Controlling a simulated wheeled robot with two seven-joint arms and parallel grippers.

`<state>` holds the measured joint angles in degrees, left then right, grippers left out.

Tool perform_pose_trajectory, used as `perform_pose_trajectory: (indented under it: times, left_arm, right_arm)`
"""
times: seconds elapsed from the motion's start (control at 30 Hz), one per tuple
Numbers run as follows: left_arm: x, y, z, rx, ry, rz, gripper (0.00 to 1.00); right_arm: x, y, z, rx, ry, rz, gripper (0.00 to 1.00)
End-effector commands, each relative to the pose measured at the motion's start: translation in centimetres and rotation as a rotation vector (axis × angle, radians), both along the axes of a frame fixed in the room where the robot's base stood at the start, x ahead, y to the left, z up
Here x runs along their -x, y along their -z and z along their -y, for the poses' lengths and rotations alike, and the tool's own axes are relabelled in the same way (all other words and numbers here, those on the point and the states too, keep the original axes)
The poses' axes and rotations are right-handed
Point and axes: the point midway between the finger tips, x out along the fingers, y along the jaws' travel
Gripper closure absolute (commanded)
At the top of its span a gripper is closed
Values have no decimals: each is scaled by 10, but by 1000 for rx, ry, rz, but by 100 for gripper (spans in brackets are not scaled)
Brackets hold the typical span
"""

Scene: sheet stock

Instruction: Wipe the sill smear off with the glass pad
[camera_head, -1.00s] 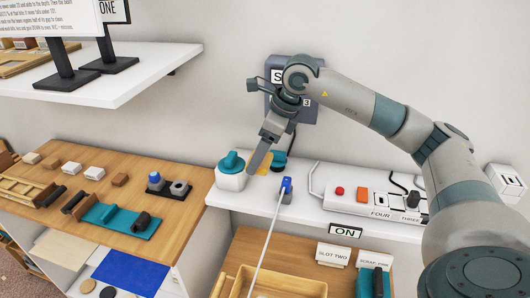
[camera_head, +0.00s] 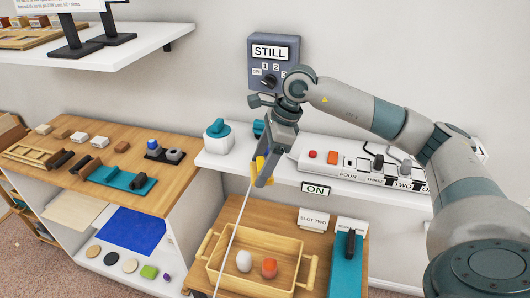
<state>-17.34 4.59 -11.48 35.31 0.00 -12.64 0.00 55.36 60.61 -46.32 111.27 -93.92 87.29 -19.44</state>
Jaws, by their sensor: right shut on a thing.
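My right gripper (camera_head: 264,180) comes in from the right and hangs over the front edge of the white ledge (camera_head: 215,161), pointing down. I cannot tell whether this is the glass pad. A teal pad with a dark handle (camera_head: 347,270) lies at the lower right, and a similar teal pad (camera_head: 118,178) lies on the left wooden table. I cannot make out a smear on the ledge. My left gripper is not in view.
The ledge carries a white pot with a teal knob (camera_head: 217,140) and a power strip (camera_head: 345,165). A grey dial box (camera_head: 273,72) labelled STILL hangs above. A wooden tray (camera_head: 222,275) stands below the gripper.

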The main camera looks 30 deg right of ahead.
Motion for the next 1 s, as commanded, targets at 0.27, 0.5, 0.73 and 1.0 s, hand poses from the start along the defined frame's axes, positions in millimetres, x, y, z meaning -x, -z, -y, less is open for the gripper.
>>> perform_pose_trajectory:
  times: [0.27,0.5,0.73,1.0]
  left_arm:
    - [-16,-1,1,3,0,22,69]
    - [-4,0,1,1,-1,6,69]
    - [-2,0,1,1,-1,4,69]
    - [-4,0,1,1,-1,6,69]
  right_arm:
    - [15,33,-22,4,-274,-7,56]
    - [43,77,-54,2,-691,-9,56]
    - [84,125,-89,-4,-1229,-9,56]
    - [133,168,-119,-11,-1819,-12,56]
